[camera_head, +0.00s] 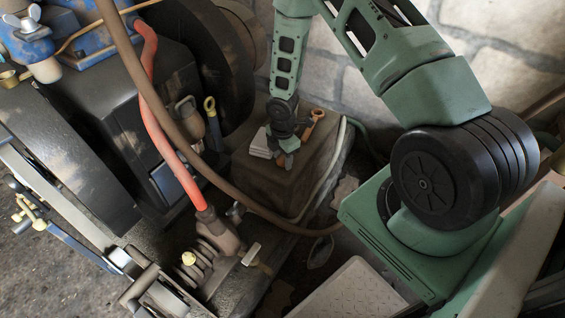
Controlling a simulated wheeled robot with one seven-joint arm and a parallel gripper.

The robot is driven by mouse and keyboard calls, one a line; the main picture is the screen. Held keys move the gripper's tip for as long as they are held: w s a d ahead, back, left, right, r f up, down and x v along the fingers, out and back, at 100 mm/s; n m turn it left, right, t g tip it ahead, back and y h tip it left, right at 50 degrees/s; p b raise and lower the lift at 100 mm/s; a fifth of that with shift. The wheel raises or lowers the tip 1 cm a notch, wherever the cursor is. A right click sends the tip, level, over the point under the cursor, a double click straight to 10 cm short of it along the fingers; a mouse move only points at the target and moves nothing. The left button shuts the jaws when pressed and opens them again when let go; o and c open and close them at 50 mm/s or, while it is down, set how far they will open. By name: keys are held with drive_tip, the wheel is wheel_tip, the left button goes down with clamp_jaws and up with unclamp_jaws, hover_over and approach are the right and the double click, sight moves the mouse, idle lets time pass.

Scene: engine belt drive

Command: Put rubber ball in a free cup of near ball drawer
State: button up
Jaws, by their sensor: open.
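My gripper (285,156) hangs at the end of my green arm, low over the top of a dark brown box-like block (275,185). It is small in the view, and its jaws look open. I cannot make out anything between the fingers. I see no rubber ball that I can identify; it may be hidden behind the gripper or out of view. I cannot make out the near ball drawer or its cups either.
A pale stacked piece (260,142) and an orange-brown tool (315,122) lie beside the gripper. A red hose (160,130) and brown hose (135,75) cross in front of the dark engine (95,115) at left. A stone wall (350,85) stands behind.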

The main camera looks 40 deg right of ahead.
drive_tip(key=c, duration=0.8)
drive_tip(key=shift+r, duration=0.1)
